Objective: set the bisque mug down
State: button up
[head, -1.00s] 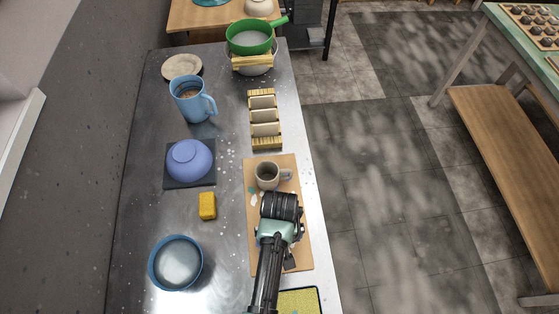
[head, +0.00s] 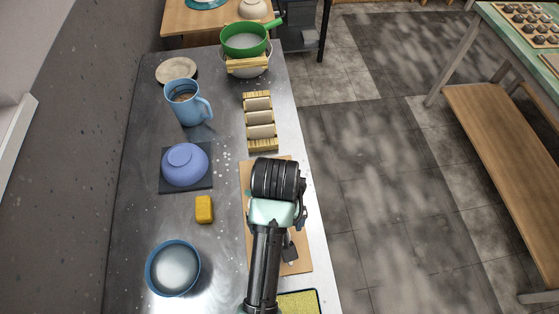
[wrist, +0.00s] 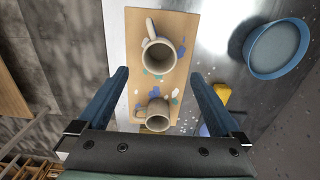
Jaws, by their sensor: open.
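Two similar grey-beige mugs stand on a wooden board with paint-like patches; I cannot tell which is the bisque mug. In the wrist view, one mug (wrist: 160,55) is at the upper part of the board (wrist: 178,20), its handle toward the upper left. The other mug (wrist: 156,115) is lower, handle to the left, between my spread fingers in the picture. My gripper (wrist: 158,76) is open, with nothing held. In the head view my arm end (head: 275,185) covers both mugs; the board (head: 300,235) shows around it.
A wooden rack (head: 261,143) stands just beyond the board. The counter's right edge is close to the board.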

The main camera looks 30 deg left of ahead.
jog(key=shift+r, duration=0.2)
jog(key=w+r+m+t+y, duration=0.25)
jog(key=w+r+t, duration=0.75)
jog(key=w+r, duration=0.9)
jog(key=w+d+r+m+t, duration=0.1)
jog(key=d+r+t, duration=0.1)
jog(key=r, duration=0.5)
jog(key=d+r+t, duration=0.1)
jog(key=r+t, duration=0.2)
jog(key=r, duration=0.4)
jog(key=s+d+r+m+t+h, duration=0.1)
jog(key=s+r+t, duration=0.3)
jog(key=r, duration=0.6)
jog(key=s+d+r+m+t+h, duration=0.1)
jog(key=s+d+r+t, duration=0.3)
jog(key=r, duration=0.7)
jog(key=s+d+r+m+t+h, duration=0.1)
jog(key=s+r+t, duration=0.3)
jog(key=r, duration=0.6)
jog(key=shift+s+d+r, duration=0.3)
jog(key=shift+s+d, duration=0.55)
